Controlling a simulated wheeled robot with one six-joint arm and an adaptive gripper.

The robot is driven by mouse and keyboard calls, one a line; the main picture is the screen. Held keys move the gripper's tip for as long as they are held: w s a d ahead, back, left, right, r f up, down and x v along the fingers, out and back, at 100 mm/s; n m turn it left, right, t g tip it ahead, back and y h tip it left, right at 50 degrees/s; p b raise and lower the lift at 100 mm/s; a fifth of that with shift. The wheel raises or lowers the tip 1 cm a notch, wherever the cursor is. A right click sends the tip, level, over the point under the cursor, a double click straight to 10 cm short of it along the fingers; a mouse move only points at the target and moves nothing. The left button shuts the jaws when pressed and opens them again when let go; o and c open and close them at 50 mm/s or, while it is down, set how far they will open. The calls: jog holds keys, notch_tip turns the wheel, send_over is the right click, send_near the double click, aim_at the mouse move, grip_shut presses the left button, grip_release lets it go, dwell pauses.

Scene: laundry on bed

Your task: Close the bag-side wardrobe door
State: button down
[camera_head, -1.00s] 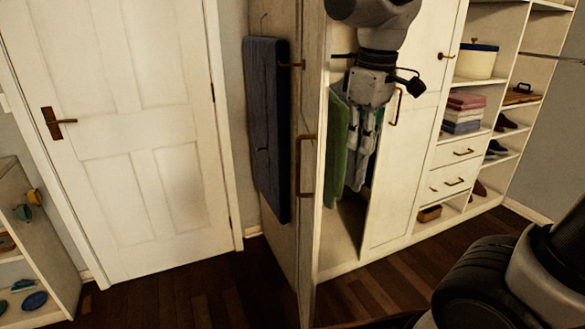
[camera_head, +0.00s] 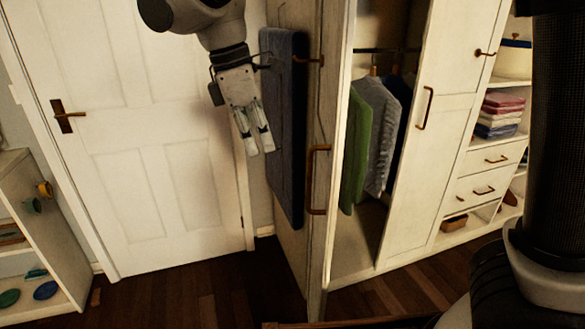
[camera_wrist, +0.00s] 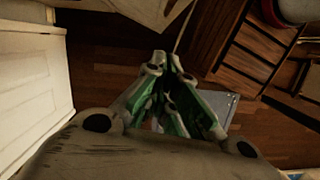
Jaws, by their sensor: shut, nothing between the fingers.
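The bag-side wardrobe door (camera_head: 325,245) stands open, seen nearly edge-on in the head view. It has a long brass handle (camera_head: 312,180) and a smaller one (camera_head: 320,61) above.
Green and grey clothes (camera_head: 375,130) hang inside the open wardrobe. The other wardrobe door (camera_head: 415,180) is shut. A white room door (camera_head: 130,140) stands behind my gripper. A low shelf (camera_head: 60,225) is at left. Dark wooden floor (camera_head: 200,300) is clear between shelf and wardrobe.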

jog(key=w+d+f, duration=0.1)
jog(key=d+f, duration=0.4)
jog(key=f, duration=0.4)
jog(key=shift+d+f, duration=0.35)
jog(key=shift+d, duration=0.05)
jog(key=shift+d, duration=0.1)
